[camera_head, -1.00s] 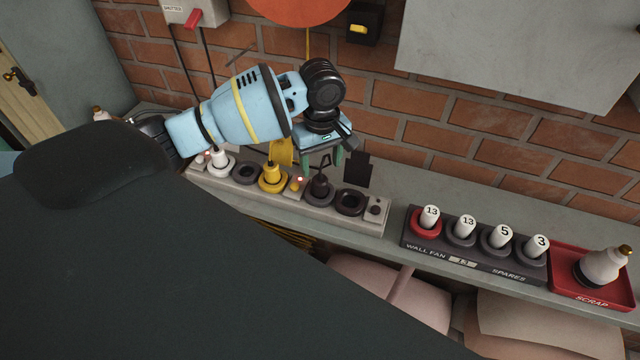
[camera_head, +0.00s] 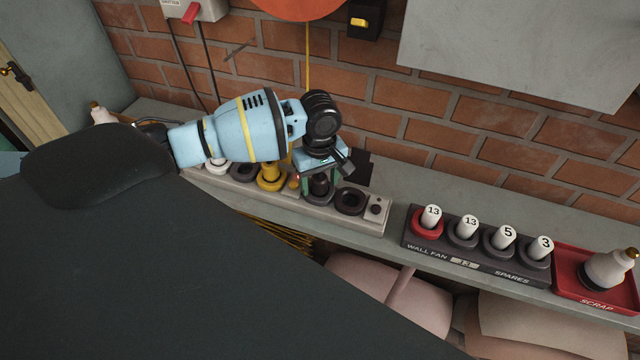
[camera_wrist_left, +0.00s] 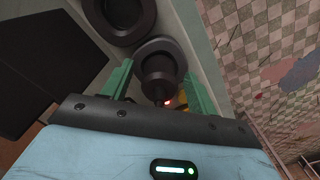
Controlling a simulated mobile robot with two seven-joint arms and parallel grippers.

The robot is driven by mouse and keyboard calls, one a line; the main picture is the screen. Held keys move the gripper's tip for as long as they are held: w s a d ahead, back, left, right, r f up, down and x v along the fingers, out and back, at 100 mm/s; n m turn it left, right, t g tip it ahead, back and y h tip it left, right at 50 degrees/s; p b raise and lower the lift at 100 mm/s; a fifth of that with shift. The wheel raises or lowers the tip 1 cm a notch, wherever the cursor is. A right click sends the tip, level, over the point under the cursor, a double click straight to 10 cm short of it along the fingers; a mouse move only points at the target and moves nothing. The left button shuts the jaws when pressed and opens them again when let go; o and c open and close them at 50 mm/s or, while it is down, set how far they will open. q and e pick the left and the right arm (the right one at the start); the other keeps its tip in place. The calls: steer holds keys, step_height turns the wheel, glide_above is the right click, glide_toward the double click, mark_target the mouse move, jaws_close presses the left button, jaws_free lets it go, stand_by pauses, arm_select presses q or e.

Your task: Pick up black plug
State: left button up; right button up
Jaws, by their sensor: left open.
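The black plug (camera_head: 319,185) stands upright in a ring socket of the pale strip (camera_head: 286,200) on the shelf. My left gripper (camera_head: 321,181) is above it, pointing down, with its green fingers on either side of the plug. In the left wrist view the black plug (camera_wrist_left: 158,77) shows between the two open fingers of my left gripper (camera_wrist_left: 158,85). I cannot tell whether either finger touches it. The plug's upper end is partly hidden by the gripper. My right gripper is not in view.
A yellow plug (camera_head: 270,177) sits just left of the black one, and an empty black ring (camera_head: 350,201) is on its right. A dark rack (camera_head: 476,261) of numbered white pegs and a red scrap tray (camera_head: 596,299) stand further right. The brick wall is behind.

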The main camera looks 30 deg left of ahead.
mark_target(320, 176)
arm_select(q)
steer(key=shift+c, duration=0.3)
steer(key=c, duration=1)
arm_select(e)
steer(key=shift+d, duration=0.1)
arm_select(q)
steer(key=shift+r, duration=0.2)
